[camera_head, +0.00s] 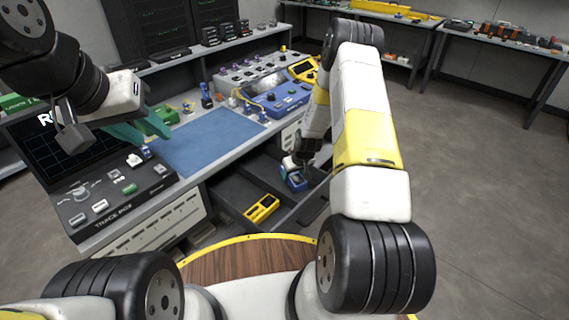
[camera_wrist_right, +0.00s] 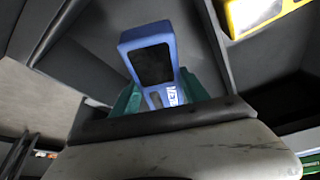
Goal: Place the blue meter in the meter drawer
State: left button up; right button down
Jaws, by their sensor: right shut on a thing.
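The blue meter (camera_head: 297,181) is held low by my right gripper (camera_head: 297,169), over the right part of the open dark drawer (camera_head: 234,190). In the right wrist view, the blue meter (camera_wrist_right: 150,62) has a dark screen and sits between the teal fingers of my right gripper (camera_wrist_right: 160,98), which is shut on it. Dark drawer walls surround it in that view; I cannot tell whether it touches the drawer floor. My left gripper (camera_head: 130,130), with teal fingers, hangs over the left of the bench, apart from the meter; its finger gap is unclear.
A yellow meter (camera_head: 262,208) lies in the drawer, left of the blue one, and shows in the right wrist view (camera_wrist_right: 258,12). A blue mat (camera_head: 205,142) covers the bench middle. A blue instrument (camera_head: 280,98) stands behind the drawer. A black trace device (camera_head: 110,195) is at left.

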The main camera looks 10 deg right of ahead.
jog(key=shift+f, duration=1.85)
jog(key=shift+f, duration=0.15)
jog(key=c, duration=0.6)
grip_release()
